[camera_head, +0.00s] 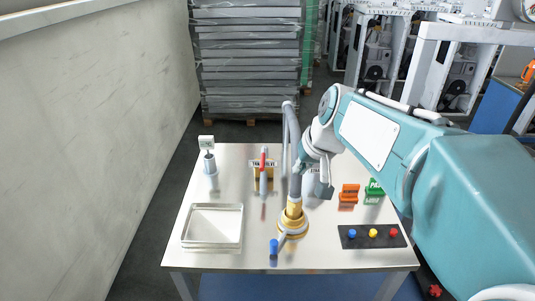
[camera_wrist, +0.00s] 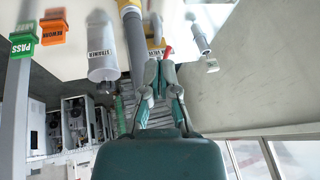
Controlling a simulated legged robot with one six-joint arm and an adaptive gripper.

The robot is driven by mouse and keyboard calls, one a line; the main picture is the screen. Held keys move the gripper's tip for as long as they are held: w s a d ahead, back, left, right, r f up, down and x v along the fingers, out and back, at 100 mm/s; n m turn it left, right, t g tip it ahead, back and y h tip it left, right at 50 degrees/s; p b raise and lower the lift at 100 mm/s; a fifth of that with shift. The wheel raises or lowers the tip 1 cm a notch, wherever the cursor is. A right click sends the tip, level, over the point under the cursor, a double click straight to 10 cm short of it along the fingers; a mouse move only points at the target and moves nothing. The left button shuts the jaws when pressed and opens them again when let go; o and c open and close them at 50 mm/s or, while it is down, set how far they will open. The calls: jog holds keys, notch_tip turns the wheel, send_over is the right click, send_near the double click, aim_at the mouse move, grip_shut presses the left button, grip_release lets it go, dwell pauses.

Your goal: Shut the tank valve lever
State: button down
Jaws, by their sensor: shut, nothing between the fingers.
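The tank valve (camera_head: 263,178) stands near the back middle of the steel table, with a yellow sign behind it. Its red lever (camera_head: 263,158) points up and away in the head view. In the wrist view the red lever tip (camera_wrist: 168,52) shows just beyond and right of my fingertips, in front of the yellow valve sign (camera_wrist: 156,51). My gripper (camera_wrist: 160,64) is shut with nothing in it. I cannot tell whether it touches the lever.
A grey hose (camera_head: 293,130) rises from a brass base (camera_head: 293,222) with a blue-tipped handle (camera_head: 273,247). The grey strainer (camera_wrist: 103,62) stands close by. A metal tray (camera_head: 212,244), a button panel (camera_head: 350,243), and orange (camera_head: 348,194) and green (camera_head: 374,188) markers occupy the table.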

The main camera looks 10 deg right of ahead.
aim_at(263, 159)
jog(key=w+d+f+y, duration=0.1)
jog(key=w+d+f, duration=0.1)
jog(key=w, duration=0.6)
jog(key=w+d+f, duration=0.3)
jog(key=w+f, duration=0.1)
jog(key=w, duration=0.5)
jog(key=shift+w+m+y, duration=0.2)
jog(key=shift+m+y, duration=0.2)
jog(key=w+a+f, duration=0.5)
jog(key=a+f, duration=0.2)
jog(key=f, duration=0.2)
jog(key=shift+w, duration=0.15)
jog(key=shift+a+t, duration=0.1)
jog(key=shift+t, duration=0.2)
